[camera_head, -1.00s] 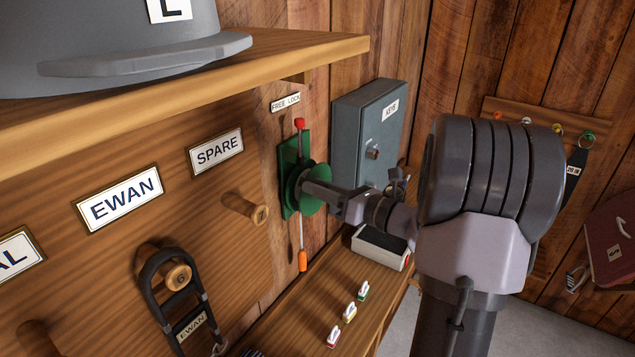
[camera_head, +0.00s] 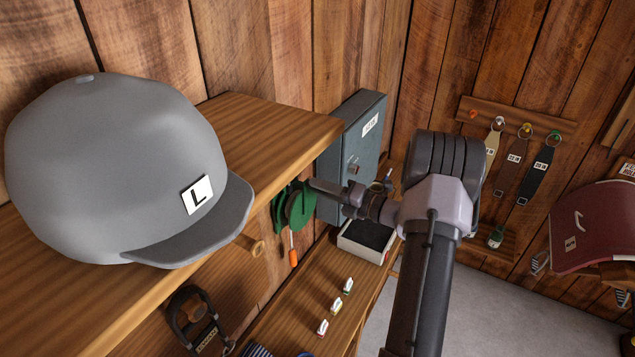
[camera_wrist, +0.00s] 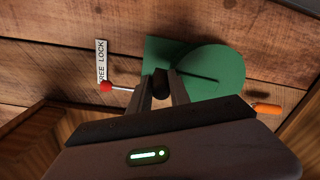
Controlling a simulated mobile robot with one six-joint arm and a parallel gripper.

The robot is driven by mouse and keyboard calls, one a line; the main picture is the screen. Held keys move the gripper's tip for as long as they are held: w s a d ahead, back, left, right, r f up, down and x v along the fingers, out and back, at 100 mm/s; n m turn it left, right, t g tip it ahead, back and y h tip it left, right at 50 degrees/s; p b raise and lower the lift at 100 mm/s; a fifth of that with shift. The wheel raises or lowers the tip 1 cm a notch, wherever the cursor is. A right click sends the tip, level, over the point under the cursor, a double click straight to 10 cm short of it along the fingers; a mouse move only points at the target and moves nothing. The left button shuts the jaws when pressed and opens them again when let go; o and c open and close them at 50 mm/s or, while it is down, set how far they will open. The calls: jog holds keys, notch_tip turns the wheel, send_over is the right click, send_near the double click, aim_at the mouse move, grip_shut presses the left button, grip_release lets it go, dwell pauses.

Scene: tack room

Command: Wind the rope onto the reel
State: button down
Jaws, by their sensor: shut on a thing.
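The green reel (camera_head: 301,206) is on the plank wall beneath the shelf, partly hidden by its edge. It also shows in the wrist view (camera_wrist: 218,72). A short pale stretch of rope (camera_head: 291,238) hangs below it to an orange end piece (camera_head: 293,257), which shows at the right in the wrist view (camera_wrist: 267,108). My gripper (camera_wrist: 162,88) is shut on a dark knob (camera_wrist: 160,80) at the reel's face. A red-tipped lever (camera_wrist: 106,86) lies left of the fingers, beside the FREE/LOCK label (camera_wrist: 102,62). My fingers partly hide its rod.
The shelf (camera_head: 290,125) with a grey cap (camera_head: 115,170) overhangs at the left. A grey key box (camera_head: 362,140) is behind my gripper. A white-rimmed tray (camera_head: 362,252) and several small clips (camera_head: 336,305) sit on the bench below.

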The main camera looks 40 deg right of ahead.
jog(key=shift+w+d+r+m, duration=0.1)
jog(key=shift+d+m, duration=0.2)
jog(key=shift+w+d+p, duration=0.1)
jog(key=shift+d+p, duration=0.3)
jog(key=shift+d+f, duration=0.2)
jog(key=shift+f, duration=0.05)
jog(key=c, duration=1.2)
grip_release()
jog(key=shift+w, duration=0.1)
jog(key=v, duration=1.7)
jog(key=shift+s+b, duration=0.2)
jog(key=shift+b, duration=0.2)
jog(key=shift+d, duration=0.1)
